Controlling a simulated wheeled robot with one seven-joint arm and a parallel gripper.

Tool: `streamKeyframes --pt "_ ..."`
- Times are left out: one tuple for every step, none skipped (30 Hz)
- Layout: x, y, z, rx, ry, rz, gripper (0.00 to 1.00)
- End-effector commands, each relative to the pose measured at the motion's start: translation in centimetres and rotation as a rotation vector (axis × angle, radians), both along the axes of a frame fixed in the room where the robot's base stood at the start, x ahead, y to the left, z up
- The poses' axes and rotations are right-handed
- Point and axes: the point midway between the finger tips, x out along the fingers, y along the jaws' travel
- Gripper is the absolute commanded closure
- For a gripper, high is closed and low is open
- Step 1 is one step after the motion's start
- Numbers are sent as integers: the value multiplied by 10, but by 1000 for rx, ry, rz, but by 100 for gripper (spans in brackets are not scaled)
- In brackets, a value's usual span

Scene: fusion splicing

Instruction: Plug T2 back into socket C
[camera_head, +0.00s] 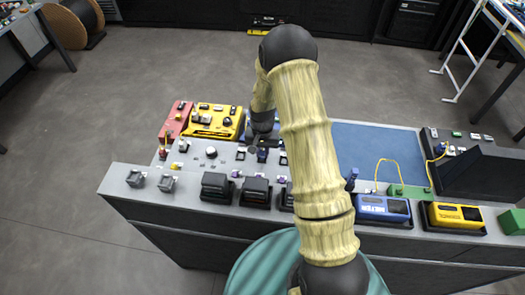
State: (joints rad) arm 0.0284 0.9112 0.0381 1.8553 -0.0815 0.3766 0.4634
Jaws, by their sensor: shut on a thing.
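My arm reaches over the bench, and my gripper (261,146) points down at the grey panel in the middle, shut on a small dark blue plug (262,156). The arm hides much of this spot, and I cannot tell whether the plug is in a socket or above one. The labels T2 and C cannot be read at this size. Small sockets and plugs, including a white-topped one (211,152) and a purple one (236,173), sit to the left on the panel.
A yellow tray (215,121) and a red block (174,122) stand at the back left. Black boxes (217,187) line the front. A blue device (384,208), a yellow device (457,216) and a yellow cable (402,160) are at the right. The blue mat (375,145) looks clear.

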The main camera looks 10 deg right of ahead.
Motion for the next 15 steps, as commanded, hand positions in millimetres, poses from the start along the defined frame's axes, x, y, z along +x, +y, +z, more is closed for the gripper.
streamKeyframes --pt "0 0 -2 0 0 0 100" --pt "0 0 -2 0 0 0 100" --pt "0 0 -3 0 0 0 100" --pt "0 0 -2 0 0 0 100" --pt "0 0 -2 0 0 0 100" --pt "0 0 -2 0 0 0 100" --pt "0 0 -2 0 0 0 79" --pt "0 0 -2 0 0 0 73" --pt "0 0 -2 0 0 0 65" --pt "0 0 -2 0 0 0 59" --pt "0 0 -2 0 0 0 57" --pt "0 0 -2 0 0 0 57" --pt "0 0 -2 0 0 0 57" --pt "0 0 -2 0 0 0 57" --pt "0 0 -2 0 0 0 57"
